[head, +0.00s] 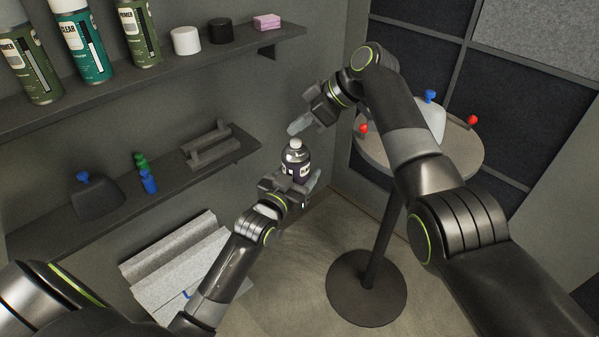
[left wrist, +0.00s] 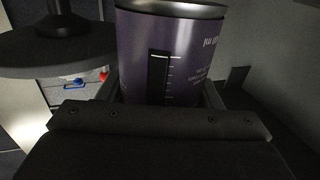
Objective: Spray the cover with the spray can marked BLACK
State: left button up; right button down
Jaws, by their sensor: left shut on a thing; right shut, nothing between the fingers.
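My left gripper (head: 288,186) is shut around a dark purple-black spray can (head: 296,164) with a pale top. The can is roughly upright, clear of the shelves; its label is too small to read in the head view. The left wrist view shows the can's dark body (left wrist: 165,55) close up, with a scale mark. My right gripper (head: 300,125) is shut and empty, above and beside the can's top. A pale cover (head: 433,117) with a blue knob (head: 430,96) stands on the round stand (head: 462,162), partly hidden behind my right arm.
The stand has red knobs (head: 472,120) near its rim and a heavy round base (head: 366,288). The upper shelf (head: 150,72) holds several other cans and caps. The lower shelf (head: 160,180) holds a dark piece with a blue knob (head: 98,200), small bottles and a rack (head: 207,145).

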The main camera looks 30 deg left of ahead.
pick_arm(q)
jog(key=shift+r, duration=0.1)
pick_arm(e)
jog(key=shift+f, duration=0.15)
dwell(0.4)
jog(key=shift+f, duration=0.9)
pick_arm(q)
jog(key=shift+r, duration=0.1)
pick_arm(e)
jog(key=shift+f, duration=0.1)
jog(key=shift+r, duration=2.55)
jog(key=shift+d+r, duration=0.1)
jog(key=v, duration=1.1)
jog(key=shift+d+r, duration=0.25)
jog(key=shift+d, duration=0.05)
